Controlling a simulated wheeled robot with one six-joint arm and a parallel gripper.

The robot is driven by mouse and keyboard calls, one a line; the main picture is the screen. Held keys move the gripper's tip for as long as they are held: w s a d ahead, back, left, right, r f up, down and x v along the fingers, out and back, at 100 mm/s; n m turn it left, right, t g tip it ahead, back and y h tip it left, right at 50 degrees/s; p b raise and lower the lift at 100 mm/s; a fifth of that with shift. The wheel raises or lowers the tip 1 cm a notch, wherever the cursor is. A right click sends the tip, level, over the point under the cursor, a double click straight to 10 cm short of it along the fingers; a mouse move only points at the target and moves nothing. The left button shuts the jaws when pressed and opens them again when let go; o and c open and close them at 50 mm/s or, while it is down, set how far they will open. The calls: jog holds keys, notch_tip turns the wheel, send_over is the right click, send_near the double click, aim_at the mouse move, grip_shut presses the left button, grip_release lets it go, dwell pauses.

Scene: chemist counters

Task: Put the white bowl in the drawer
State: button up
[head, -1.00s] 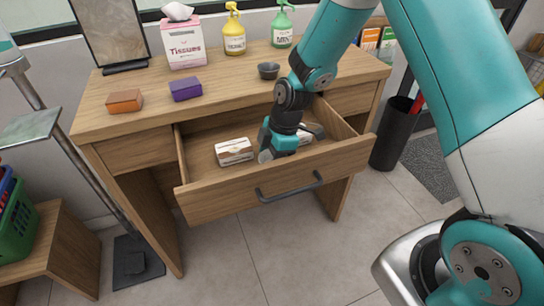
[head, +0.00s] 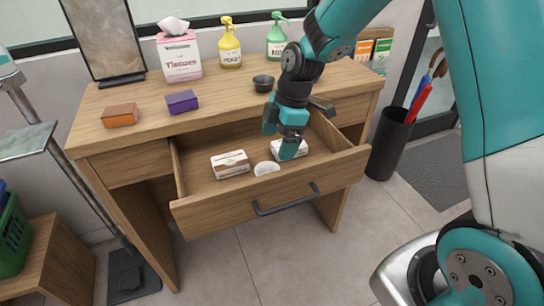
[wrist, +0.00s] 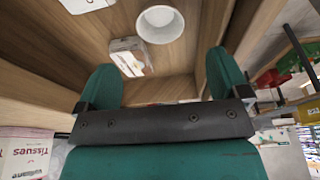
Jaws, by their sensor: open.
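The white bowl (head: 267,168) sits on the floor of the open drawer (head: 215,190), between two small boxes. The wrist view also shows the bowl (wrist: 160,24), with its round rim facing the camera. My gripper (head: 280,138) is above the drawer, just above and behind the bowl in the head view.
A box (head: 230,164) lies left of the bowl and another box (head: 290,149) right of it, partly behind my gripper. On the desk top (head: 220,98) are a dark bowl (head: 263,83), an orange block (head: 120,115), a purple block (head: 182,101), tissues (head: 180,57) and pump bottles.

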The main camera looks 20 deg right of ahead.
jog(key=s+a+r+m, duration=0.4)
jog(key=s+r+m, duration=0.1)
jog(key=s+r, duration=0.5)
jog(key=s+a+r+m, duration=0.1)
jog(key=s+r+m, duration=0.1)
jog(key=s, duration=0.5)
jog(key=s+a+r+m+y, duration=0.1)
jog(key=s+m, duration=0.3)
jog(key=s, duration=0.2)
jog(key=shift+s+a+r, duration=0.35)
jog(key=shift+s+r, duration=0.05)
